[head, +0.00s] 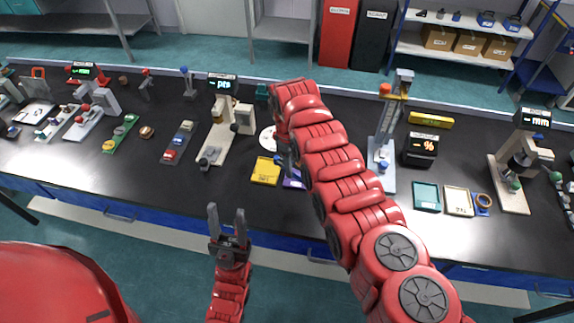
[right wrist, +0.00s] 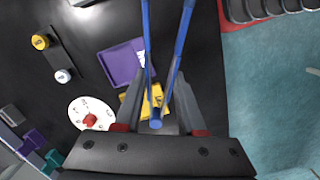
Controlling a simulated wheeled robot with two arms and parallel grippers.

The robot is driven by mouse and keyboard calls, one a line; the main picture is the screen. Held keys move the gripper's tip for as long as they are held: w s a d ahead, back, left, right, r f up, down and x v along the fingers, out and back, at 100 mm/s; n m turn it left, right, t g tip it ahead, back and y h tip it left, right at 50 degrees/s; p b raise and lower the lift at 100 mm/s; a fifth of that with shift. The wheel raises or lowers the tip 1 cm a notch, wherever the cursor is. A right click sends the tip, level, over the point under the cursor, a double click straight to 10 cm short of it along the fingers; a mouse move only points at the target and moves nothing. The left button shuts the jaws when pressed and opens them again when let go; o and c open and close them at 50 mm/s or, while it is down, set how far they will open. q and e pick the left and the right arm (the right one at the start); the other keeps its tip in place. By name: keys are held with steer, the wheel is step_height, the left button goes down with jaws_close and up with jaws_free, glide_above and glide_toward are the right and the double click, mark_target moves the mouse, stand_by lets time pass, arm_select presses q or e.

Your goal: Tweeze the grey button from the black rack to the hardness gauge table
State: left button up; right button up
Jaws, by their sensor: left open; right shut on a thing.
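A black rack (right wrist: 50,55) shows at the upper left of the right wrist view. It holds a yellow button (right wrist: 40,42) and a pale grey button (right wrist: 63,75). In the head view my right arm seems to hide this rack. My right gripper (right wrist: 161,80) is shut on blue tweezers (right wrist: 156,122). Their two prongs point away from the gripper, spread apart, with nothing visible between them. The beige hardness gauge (head: 221,118) with a "pts" readout stands left of my right arm. My left gripper (head: 227,208) is open and empty in front of the bench.
A yellow tray (head: 266,171), a purple tray (right wrist: 123,62) and a white dial disc (right wrist: 88,108) lie near my right gripper. Another rack with coloured pieces (head: 180,142) lies left of the gauge. A tall stand (head: 384,150) and a "%" meter (head: 420,150) are to the right.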

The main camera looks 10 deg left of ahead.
steer(key=shift+w+d+m+b, duration=0.15)
steer(key=shift+w+d+m, duration=0.1)
steer(key=shift+d, duration=0.25)
steer(key=shift+w+d+m+b, duration=0.15)
steer(key=shift+d+m, duration=0.1)
steer(key=shift+d, duration=0.2)
steer(key=shift+w, duration=0.1)
steer(key=shift+d, duration=0.15)
steer(key=shift+d, duration=0.1)
steer(key=shift+w+d+f+m+b, duration=0.1)
steer(key=shift+w+d+m+b, duration=0.1)
steer(key=shift+d+m+b, duration=0.2)
steer(key=shift+w+d+m+b, duration=0.2)
steer(key=shift+d+m, duration=0.1)
steer(key=shift+d, duration=0.2)
